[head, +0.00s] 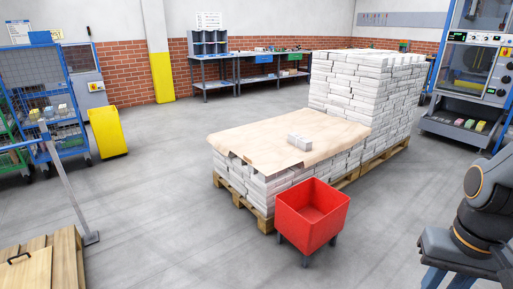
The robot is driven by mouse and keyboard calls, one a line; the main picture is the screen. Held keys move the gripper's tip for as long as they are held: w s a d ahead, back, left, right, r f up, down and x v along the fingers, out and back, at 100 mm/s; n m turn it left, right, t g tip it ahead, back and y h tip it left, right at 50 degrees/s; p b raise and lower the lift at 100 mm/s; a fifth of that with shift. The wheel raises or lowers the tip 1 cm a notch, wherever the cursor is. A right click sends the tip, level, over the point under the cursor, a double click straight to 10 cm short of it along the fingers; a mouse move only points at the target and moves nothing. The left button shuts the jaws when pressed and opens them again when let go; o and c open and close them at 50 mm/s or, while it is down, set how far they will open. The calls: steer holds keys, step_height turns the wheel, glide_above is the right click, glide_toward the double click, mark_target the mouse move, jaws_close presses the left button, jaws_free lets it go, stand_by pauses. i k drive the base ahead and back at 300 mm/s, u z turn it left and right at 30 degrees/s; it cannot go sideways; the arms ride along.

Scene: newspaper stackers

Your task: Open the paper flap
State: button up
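A tan paper sheet (265,138) covers the top of the low front part of a stack of white bundles (265,185) on a wooden pallet (240,199). Its front edge hangs a little over the bundles and looks uneven. A small grey-white block (299,141) lies on the sheet near its front right edge. I cannot tell which part of the sheet is the flap. My gripper is not in view.
A red bin (311,214) on legs stands close to the pallet's front corner. A taller white stack (365,92) rises behind the sheet. A yellow block-shaped stand (107,132) is at the left. The grey floor left of the pallet is clear.

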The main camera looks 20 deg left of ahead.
mark_target(265, 156)
steer(key=i, duration=0.6)
steer(key=u, duration=1.85)
steer(key=i, duration=3)
steer(key=z, duration=1.7)
